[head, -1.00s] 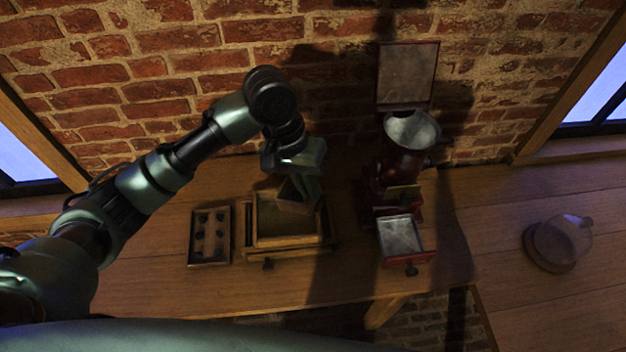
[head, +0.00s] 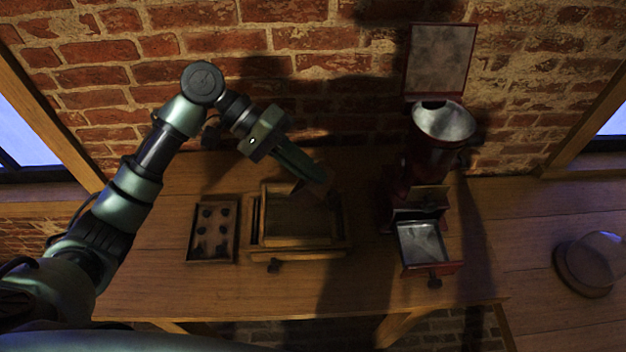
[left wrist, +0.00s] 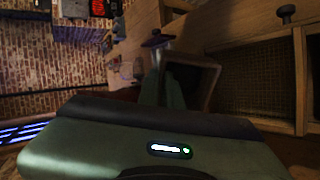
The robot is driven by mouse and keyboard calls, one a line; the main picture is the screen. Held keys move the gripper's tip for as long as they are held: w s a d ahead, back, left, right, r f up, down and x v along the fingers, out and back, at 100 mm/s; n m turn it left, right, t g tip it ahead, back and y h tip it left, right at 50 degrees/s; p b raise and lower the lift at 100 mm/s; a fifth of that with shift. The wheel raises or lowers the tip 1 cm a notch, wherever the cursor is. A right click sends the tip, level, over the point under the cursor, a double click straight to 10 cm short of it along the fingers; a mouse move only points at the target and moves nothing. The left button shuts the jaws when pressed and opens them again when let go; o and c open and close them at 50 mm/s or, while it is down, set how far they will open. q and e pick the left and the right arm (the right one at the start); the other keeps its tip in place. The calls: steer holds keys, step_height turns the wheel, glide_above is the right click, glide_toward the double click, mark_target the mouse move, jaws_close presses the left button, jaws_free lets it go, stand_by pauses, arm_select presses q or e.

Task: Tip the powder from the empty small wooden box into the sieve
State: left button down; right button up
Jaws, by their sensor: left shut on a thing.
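My left gripper (head: 304,176) is shut on the small wooden box (head: 320,182). It holds the box tilted, above the back right part of the sieve (head: 340,232), a wooden frame on the bench. In the left wrist view the small box (left wrist: 212,85) is between the fingers (left wrist: 160,92), with its dark open side showing. The sieve's mesh (left wrist: 250,75) shows to the right of it. I cannot make out any powder in the box or falling. My right gripper is not in view.
A tray with several dark round pieces (head: 213,232) lies left of the sieve. A red grinder (head: 420,160) with a metal funnel and pulled-out drawer (head: 424,243) stands to the right. A glass dome (head: 600,258) is far right. The bench front (head: 190,295) is clear.

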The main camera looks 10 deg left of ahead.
arm_select(q)
steer(key=shift+a+f+h+b, duration=0.35)
steer(key=shift+h+b, duration=0.55)
steer(key=shift+b, duration=0.75)
steer(key=a+h+b, duration=0.1)
steer(key=h+b, duration=0.1)
steer(key=a+g+h+b, duration=0.1)
steer(key=h+b, duration=0.1)
steer(key=w+a+h+b, duration=0.1)
steer(key=a+h, duration=0.1)
steer(key=shift+g+h+b, duration=0.3)
steer(key=shift+h+b, duration=0.1)
